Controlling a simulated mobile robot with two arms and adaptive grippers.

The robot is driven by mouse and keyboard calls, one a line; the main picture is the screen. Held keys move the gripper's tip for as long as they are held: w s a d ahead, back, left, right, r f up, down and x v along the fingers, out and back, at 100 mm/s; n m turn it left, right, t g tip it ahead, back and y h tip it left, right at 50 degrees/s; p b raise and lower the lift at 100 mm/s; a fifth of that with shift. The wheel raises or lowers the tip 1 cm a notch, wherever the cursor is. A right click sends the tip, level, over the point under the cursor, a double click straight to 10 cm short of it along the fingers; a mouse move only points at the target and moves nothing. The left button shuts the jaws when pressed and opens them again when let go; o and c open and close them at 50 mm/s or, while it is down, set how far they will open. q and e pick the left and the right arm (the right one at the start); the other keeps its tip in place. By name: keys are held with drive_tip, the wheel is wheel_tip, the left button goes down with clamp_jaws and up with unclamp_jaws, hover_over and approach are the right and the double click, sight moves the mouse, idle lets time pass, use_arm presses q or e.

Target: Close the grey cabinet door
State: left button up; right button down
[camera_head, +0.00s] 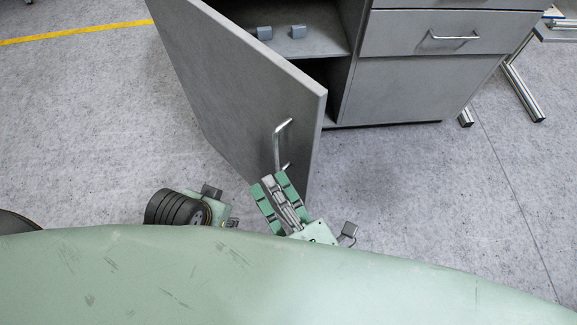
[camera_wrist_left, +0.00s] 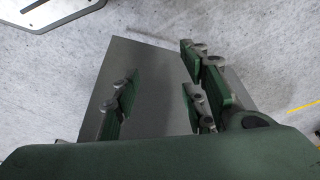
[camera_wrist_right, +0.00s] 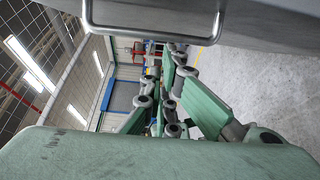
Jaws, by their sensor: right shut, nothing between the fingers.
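The grey cabinet door (camera_head: 235,95) stands open, swung out toward me from the grey cabinet (camera_head: 415,88). Its metal bar handle (camera_head: 281,145) is near the free edge. My right gripper (camera_head: 270,184) is shut and empty, just below the handle in the head view. In the right wrist view the handle (camera_wrist_right: 150,27) crosses the top, beyond the right fingers (camera_wrist_right: 163,85); contact cannot be told. My left gripper (camera_wrist_left: 160,78) has its fingers apart in the left wrist view. A grey panel (camera_wrist_left: 150,100), probably the door, shows behind them; nothing is clearly held.
The cabinet has a drawer with a handle (camera_head: 455,37). Two small grey blocks (camera_head: 264,33) sit on the inner shelf. A metal-legged table (camera_head: 522,92) stands at the right. Speckled floor (camera_head: 430,200) is clear to the right of the door.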

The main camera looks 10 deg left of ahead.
sight(279, 161)
use_arm(q)
drive_tip(key=shift+x, duration=1.4)
use_arm(e)
drive_tip(key=shift+w+d, duration=0.65)
drive_tip(key=shift+w, duration=0.15)
drive_tip(key=shift+w+d, duration=0.6)
drive_tip(key=shift+w, duration=0.2)
use_arm(q)
drive_tip(key=shift+d, duration=0.1)
